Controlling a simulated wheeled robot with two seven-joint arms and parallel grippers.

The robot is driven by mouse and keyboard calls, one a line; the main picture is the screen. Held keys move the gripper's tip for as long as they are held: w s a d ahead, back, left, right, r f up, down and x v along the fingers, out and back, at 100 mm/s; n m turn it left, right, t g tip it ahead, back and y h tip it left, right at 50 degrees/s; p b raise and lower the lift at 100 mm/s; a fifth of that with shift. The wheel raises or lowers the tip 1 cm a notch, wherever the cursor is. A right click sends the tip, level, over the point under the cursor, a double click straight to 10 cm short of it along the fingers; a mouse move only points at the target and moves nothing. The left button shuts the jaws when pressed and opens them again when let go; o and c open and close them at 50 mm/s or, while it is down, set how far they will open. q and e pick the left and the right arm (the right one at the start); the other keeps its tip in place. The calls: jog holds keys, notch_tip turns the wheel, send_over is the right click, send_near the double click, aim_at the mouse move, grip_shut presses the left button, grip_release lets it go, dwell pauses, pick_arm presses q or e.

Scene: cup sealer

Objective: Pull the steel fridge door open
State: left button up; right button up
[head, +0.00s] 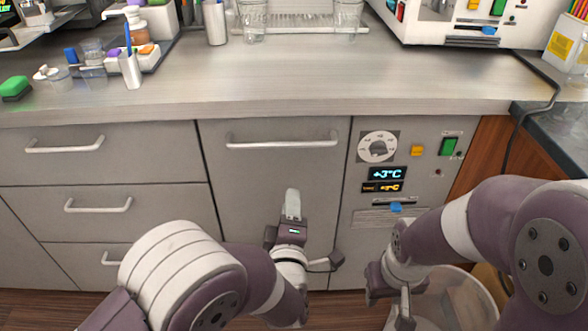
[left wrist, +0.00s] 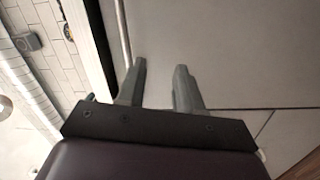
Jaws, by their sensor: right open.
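The steel fridge door (head: 270,185) is the grey front panel in the middle of the head view, closed and flush with its neighbours. Its horizontal bar handle (head: 282,141) runs near the top edge. My left gripper (head: 292,204) is in front of the door, below the handle in the picture, with its fingers pointing up. In the left wrist view its two fingers (left wrist: 160,72) are apart with nothing between them. The handle (left wrist: 123,30) shows there ahead of the left finger, not between the fingers. My right gripper (head: 404,312) is low at the right, open, its fingers partly out of view.
A control panel (head: 384,150) with a dial and display is right of the door. Drawers (head: 80,170) are to its left. The counter (head: 290,80) overhangs above, bearing cups, bottles and machines. A pale bin (head: 455,300) stands on the floor by my right gripper.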

aim_at(282, 147)
pick_arm(q)
jog(key=w+r+n, duration=0.1)
jog(key=w+r, duration=0.1)
jog(key=w, duration=0.2)
jog(key=w+a+r+n+t+b, duration=0.1)
jog(key=w+r, duration=0.1)
jog(key=w, duration=0.2)
jog(key=w+r+n+y, duration=0.1)
jog(key=w+r, duration=0.1)
jog(key=w, duration=0.2)
jog(key=shift+w+a+r+t, duration=0.2)
jog(key=shift+r+t, duration=0.05)
jog(key=shift+t, duration=0.15)
jog(key=shift+c, duration=0.3)
grip_shut()
